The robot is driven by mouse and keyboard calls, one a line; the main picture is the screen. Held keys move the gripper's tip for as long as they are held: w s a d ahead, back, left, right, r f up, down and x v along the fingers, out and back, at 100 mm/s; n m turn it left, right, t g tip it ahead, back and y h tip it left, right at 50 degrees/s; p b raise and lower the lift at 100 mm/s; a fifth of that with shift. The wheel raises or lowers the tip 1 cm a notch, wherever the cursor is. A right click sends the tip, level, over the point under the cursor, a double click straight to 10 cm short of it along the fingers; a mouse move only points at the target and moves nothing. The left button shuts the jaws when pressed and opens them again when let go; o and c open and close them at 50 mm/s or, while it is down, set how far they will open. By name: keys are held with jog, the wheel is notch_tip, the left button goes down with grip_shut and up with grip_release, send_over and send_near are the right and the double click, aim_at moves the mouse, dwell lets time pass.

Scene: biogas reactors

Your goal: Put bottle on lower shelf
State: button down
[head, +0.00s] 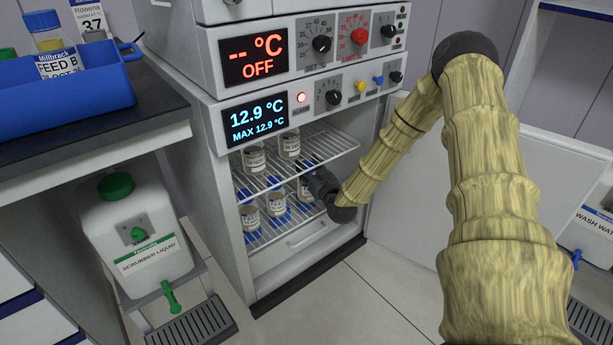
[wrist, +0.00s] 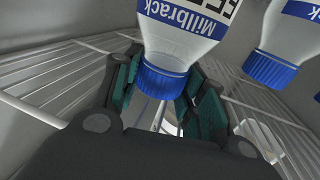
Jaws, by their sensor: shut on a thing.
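My gripper (head: 318,182) reaches into the open cooling cabinet, between the upper wire shelf (head: 325,150) and the lower wire shelf (head: 262,240). In the wrist view its fingers (wrist: 155,90) are shut around the capped end of a Millbrack bottle (wrist: 185,32) with a blue cap (wrist: 162,82). The bottle's label reads upside down there. The held bottle shows partly in the head view (head: 304,190), beside the fingertips at the lower level. Whether its base touches the lower shelf cannot be told.
Labelled bottles stand at left on the lower shelf (head: 250,217) and on the upper shelf (head: 254,158). In the wrist view another blue-capped bottle (wrist: 270,68) is close on the right. The cabinet's side wall (head: 368,150) is near my arm.

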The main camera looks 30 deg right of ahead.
jog(key=shift+w+d+b, duration=0.1)
jog(key=shift+w+b, duration=0.2)
jog(key=shift+w, duration=0.4)
jog(key=shift+f+b, duration=1)
jog(key=shift+f, duration=0.85)
jog(key=c, duration=0.8)
grip_release()
jog(key=shift+s, duration=0.1)
jog(key=shift+s, duration=0.2)
jog(key=s+p, duration=0.1)
jog(key=s, duration=0.2)
jog(key=s+a+p, duration=0.1)
jog(key=s, duration=0.3)
jog(key=s+p, duration=0.2)
jog(key=s, duration=0.2)
jog(key=shift+s+a, duration=0.25)
jog(key=shift+a, duration=0.15)
